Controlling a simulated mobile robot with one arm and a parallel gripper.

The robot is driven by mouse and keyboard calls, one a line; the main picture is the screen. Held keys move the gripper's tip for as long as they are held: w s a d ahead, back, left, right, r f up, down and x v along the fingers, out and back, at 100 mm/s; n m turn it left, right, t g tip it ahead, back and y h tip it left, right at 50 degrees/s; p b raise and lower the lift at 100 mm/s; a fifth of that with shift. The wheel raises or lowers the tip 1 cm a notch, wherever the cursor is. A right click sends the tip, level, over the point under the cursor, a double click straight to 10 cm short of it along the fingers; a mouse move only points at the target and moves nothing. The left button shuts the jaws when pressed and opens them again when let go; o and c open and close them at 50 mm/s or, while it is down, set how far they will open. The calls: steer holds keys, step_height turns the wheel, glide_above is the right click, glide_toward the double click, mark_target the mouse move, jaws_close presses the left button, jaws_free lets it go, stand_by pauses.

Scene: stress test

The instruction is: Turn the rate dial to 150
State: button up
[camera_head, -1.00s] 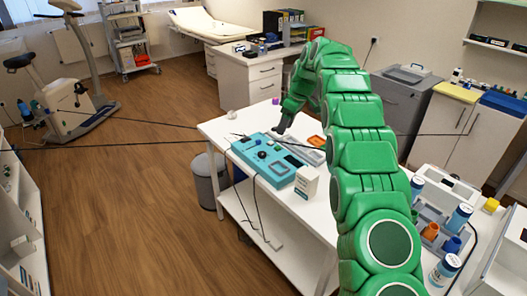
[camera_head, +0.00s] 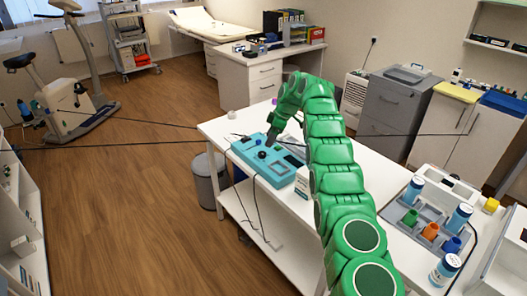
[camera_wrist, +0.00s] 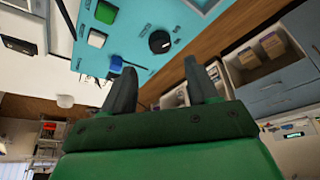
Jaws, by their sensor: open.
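The teal control panel (camera_head: 278,181) lies on the white table, and part of it shows at the top of the wrist view (camera_wrist: 140,18). A round black dial with a light mark (camera_wrist: 160,42) sits on the panel; its setting is too small to read. A black knob (camera_head: 262,155) shows on the panel in the head view; I cannot tell if it is the same dial. My gripper (camera_head: 271,140) is over the panel's far side. In the wrist view its two dark fingers (camera_wrist: 161,88) are spread apart and empty, with the dial beyond their tips.
Green (camera_wrist: 97,38) and blue (camera_wrist: 115,64) buttons sit near the dial. A white box (camera_head: 302,182) stands against my arm beside the panel. Dark cables cross the panel area. A grey rack with coloured cups (camera_head: 430,231) stands at the table's right.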

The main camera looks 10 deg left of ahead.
mark_target(262, 153)
steer(key=shift+x, duration=3.9)
steer(key=c, duration=1)
